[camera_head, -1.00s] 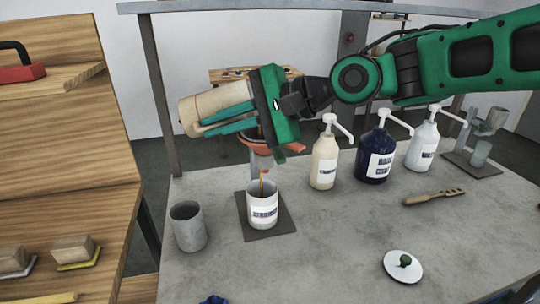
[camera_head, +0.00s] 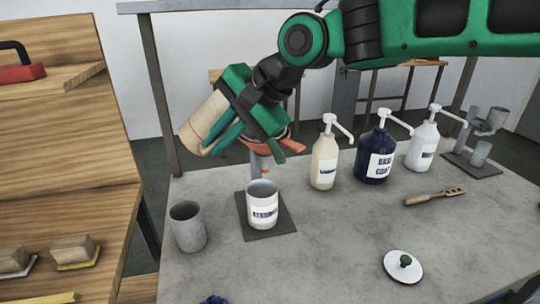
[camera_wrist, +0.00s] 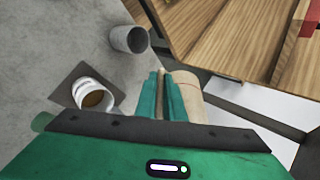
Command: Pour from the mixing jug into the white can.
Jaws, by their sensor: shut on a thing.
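The mixing jug appears as a beige cylinder (camera_head: 204,121), tilted, its lower-left end down and its mouth end hidden behind my gripper. My gripper (camera_head: 211,146) is shut on it, above and left of the white can. The wrist view shows the teal fingers (camera_wrist: 160,80) against the jug (camera_wrist: 188,98). The white can (camera_head: 262,212) stands upright and open on a dark square mat (camera_head: 284,223), its label facing the front. In the wrist view the can (camera_wrist: 93,94) has brown liquid inside. No stream falls into it.
A grey cup (camera_head: 188,231) stands left of the can. An orange-topped stand (camera_head: 262,160) is behind the can. Cream (camera_head: 325,160), navy (camera_head: 377,155) and white (camera_head: 422,150) pump bottles stand to the right.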

